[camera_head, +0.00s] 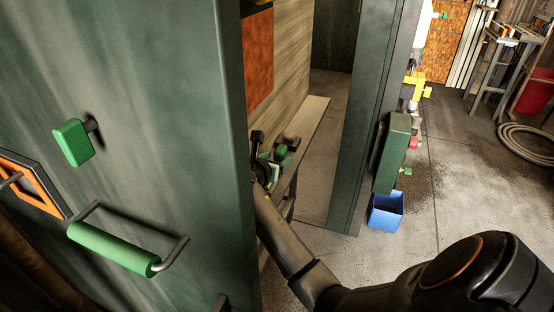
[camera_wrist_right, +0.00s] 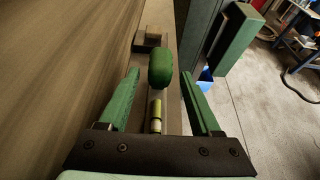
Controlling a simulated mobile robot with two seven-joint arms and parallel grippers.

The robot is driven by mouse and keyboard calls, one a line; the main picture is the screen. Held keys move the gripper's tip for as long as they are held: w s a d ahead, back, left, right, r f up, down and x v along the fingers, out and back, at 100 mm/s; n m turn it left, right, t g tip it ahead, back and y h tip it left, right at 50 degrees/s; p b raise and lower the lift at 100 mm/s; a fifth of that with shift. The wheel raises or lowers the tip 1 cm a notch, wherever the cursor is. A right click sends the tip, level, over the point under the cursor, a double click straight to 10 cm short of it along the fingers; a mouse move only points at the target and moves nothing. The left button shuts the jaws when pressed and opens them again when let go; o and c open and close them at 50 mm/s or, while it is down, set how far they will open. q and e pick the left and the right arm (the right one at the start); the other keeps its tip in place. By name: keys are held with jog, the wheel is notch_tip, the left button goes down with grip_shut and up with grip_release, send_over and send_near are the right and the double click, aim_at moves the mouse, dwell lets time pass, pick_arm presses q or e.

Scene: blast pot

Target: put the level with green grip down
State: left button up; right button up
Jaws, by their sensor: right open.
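The lever with a green grip (camera_wrist_right: 160,67) stands in front of my right gripper (camera_wrist_right: 160,76) in the right wrist view. Its rounded green grip lies between the two fingertips as seen there, with a gap on each side. A pale yellowish cylindrical piece (camera_wrist_right: 157,112) shows below it. My right gripper has its green fingers spread open and holds nothing. In the head view, the green grip (camera_head: 282,153) is small beside my right gripper, beyond the edge of a green door. My left gripper is not in view.
The large green door (camera_head: 190,90) fills the left and carries a green bar handle (camera_head: 110,247) and a green knob (camera_head: 73,142). A wood-grained wall (camera_head: 292,70) and a narrow ledge (camera_head: 310,122) lie beyond. A blue bin (camera_head: 385,213) stands right of the green post (camera_head: 362,120).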

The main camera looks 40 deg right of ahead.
aim_at(268, 188)
jog(key=p+v, duration=0.1)
jog(key=v, duration=0.5)
jog(key=shift+s+a+r, duration=0.1)
jog(key=shift+a+r, duration=0.05)
jog(key=shift+a, duration=0.1)
jog(key=shift+s+a+r, duration=0.1)
jog(key=shift+s+a, duration=0.05)
jog(key=shift+a, duration=0.05)
